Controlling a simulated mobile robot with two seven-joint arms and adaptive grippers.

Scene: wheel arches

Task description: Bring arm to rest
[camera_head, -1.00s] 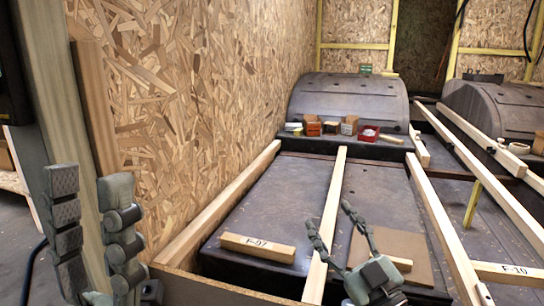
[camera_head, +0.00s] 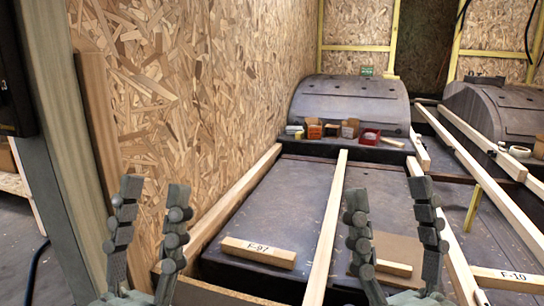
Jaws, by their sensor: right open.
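My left gripper (camera_head: 156,190) stands upright at the lower left, in front of the chipboard wall. Its two fingers are apart with nothing between them. My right gripper (camera_head: 387,195) stands upright at the lower right, its fingers spread wide and empty. It is in front of a short wooden block (camera_head: 395,268) and a brown board (camera_head: 395,246), which show between its fingers. Neither gripper holds anything.
A block marked F-97 (camera_head: 258,252) lies on the dark floor panel between the grippers. Long wooden battens (camera_head: 328,225) run away from me. Small boxes (camera_head: 350,128) sit before the wheel arch (camera_head: 350,100). A post (camera_head: 65,150) stands left.

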